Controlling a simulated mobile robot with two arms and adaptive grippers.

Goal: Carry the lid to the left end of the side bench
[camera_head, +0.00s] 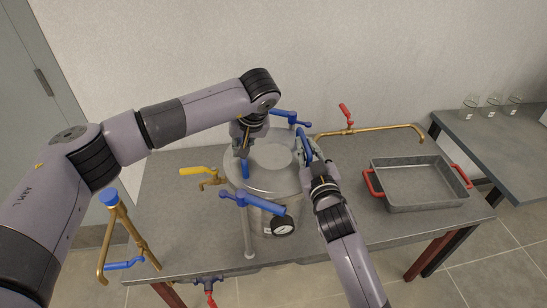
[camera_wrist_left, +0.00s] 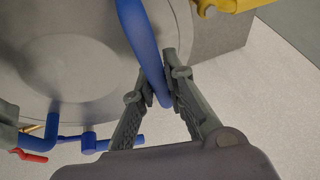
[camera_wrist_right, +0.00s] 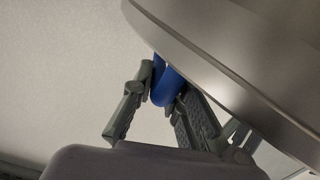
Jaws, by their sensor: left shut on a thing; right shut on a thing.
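The lid (camera_head: 272,180) is a round grey metal disc at the top of the drum-shaped vessel (camera_head: 286,224); I cannot tell whether a gap separates them. My left gripper (camera_head: 244,153) reaches down over the lid's left side, shut on a blue handle (camera_head: 245,169); the left wrist view shows this handle (camera_wrist_left: 143,40) between the fingers. My right gripper (camera_head: 314,168) is at the lid's right side, shut on another blue handle (camera_head: 304,144). The right wrist view shows that handle (camera_wrist_right: 165,88) by the lid rim (camera_wrist_right: 220,75). The side bench (camera_head: 490,149) is dark grey, at the right.
Several glass beakers (camera_head: 494,101) stand toward the back of the side bench. A grey tray (camera_head: 420,207) with red handles fills the main table's right part. Brass pipes (camera_head: 385,130) run behind, a yellow-handled valve (camera_head: 205,175) stands left, and a gauge (camera_head: 283,226) sits in front.

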